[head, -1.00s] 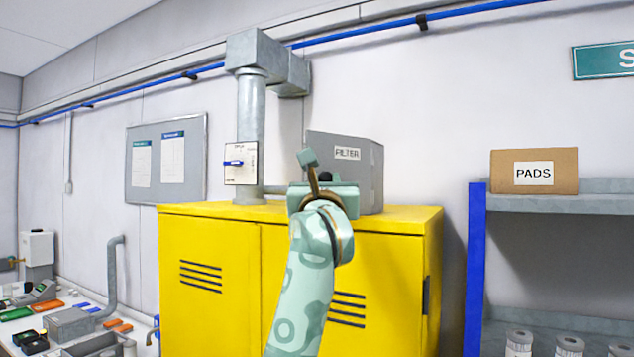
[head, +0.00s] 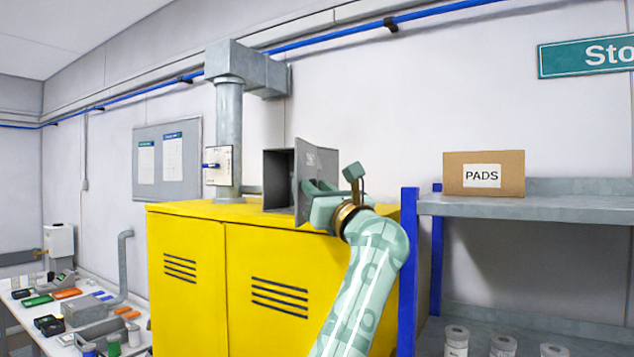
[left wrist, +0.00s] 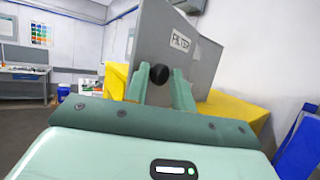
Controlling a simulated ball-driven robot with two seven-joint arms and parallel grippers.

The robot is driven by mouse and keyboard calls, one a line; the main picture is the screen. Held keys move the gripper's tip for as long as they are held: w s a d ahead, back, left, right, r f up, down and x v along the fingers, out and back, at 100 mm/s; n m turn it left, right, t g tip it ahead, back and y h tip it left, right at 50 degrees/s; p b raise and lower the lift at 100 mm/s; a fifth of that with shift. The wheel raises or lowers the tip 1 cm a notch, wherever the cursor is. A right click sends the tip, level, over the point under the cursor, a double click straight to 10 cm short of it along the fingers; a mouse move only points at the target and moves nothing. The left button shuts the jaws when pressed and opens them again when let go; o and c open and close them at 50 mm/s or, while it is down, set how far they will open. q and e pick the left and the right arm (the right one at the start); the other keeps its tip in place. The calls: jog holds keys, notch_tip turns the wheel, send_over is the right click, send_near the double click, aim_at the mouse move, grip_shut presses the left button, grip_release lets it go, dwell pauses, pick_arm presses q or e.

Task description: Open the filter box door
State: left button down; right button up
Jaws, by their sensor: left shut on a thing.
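The grey filter box (head: 279,174) stands on top of the yellow cabinet (head: 195,259). Its door (head: 319,170) is swung open to the right, and the dark inside of the box shows. My left gripper (head: 311,194) is at the door's front face, shut on a black round knob (left wrist: 159,74). In the left wrist view the knob sits between the two fingers, with the grey door and its FILTER label (left wrist: 181,42) behind it. The lower part of the door's face is partly hidden by the gripper. My right gripper is not in view.
A grey duct (head: 228,135) and a switch panel with a blue handle (head: 218,165) stand left of the box. A shelf (head: 520,204) with a blue post and a PADS carton (head: 484,174) is at the right, close to my arm.

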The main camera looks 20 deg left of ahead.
pick_arm(q)
jog(key=shift+s+d+r, duration=0.1)
jog(key=shift+r, duration=0.5)
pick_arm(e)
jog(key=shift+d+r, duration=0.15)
pick_arm(q)
jog(key=shift+a+y, duration=0.2)
jog(key=shift+y, duration=0.2)
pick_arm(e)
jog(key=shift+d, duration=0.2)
pick_arm(q)
jog(key=c, duration=1.2)
grip_release()
jog(key=shift+w+f, duration=0.1)
jog(key=shift+w, duration=0.1)
jog(key=shift+c, duration=0.2)
jog(key=shift+o, duration=0.3)
jog(key=shift+w+a+f, duration=0.2)
jog(key=shift+w+f, duration=0.35)
jog(key=shift+w, duration=0.35)
jog(key=shift+s+d+f+h, duration=0.15)
jog(key=shift+s+h, duration=0.15)
jog(key=shift+s, duration=0.1)
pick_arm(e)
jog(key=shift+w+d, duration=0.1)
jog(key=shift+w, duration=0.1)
